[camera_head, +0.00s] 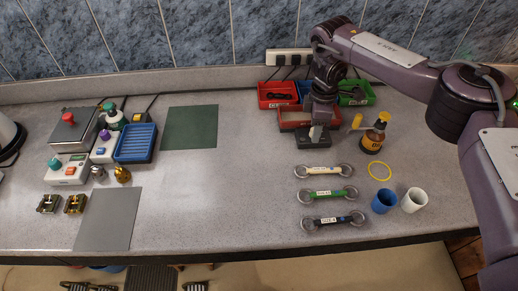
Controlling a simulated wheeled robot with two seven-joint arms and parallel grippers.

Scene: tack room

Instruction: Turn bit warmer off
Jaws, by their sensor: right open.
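My right gripper (317,132) points down at the back right of the counter, over a small dark block (313,143). Its jaws are open; the picture is too small to tell whether they touch the block or a pale part on it. I cannot tell for sure which device is the bit warmer. At the left stand a grey box with a red knob (73,129), a white box with a teal knob and orange buttons (67,170), and a white box with a purple knob (103,148). My left gripper is not in view.
Three ringed bits (325,195) lie right of centre. Blue (384,201) and white cups (414,200), a yellow ring (379,170) and an amber bottle (374,138) stand nearby. Red bins (277,95) are behind. A blue slotted tray (136,144) is left. The middle counter is clear.

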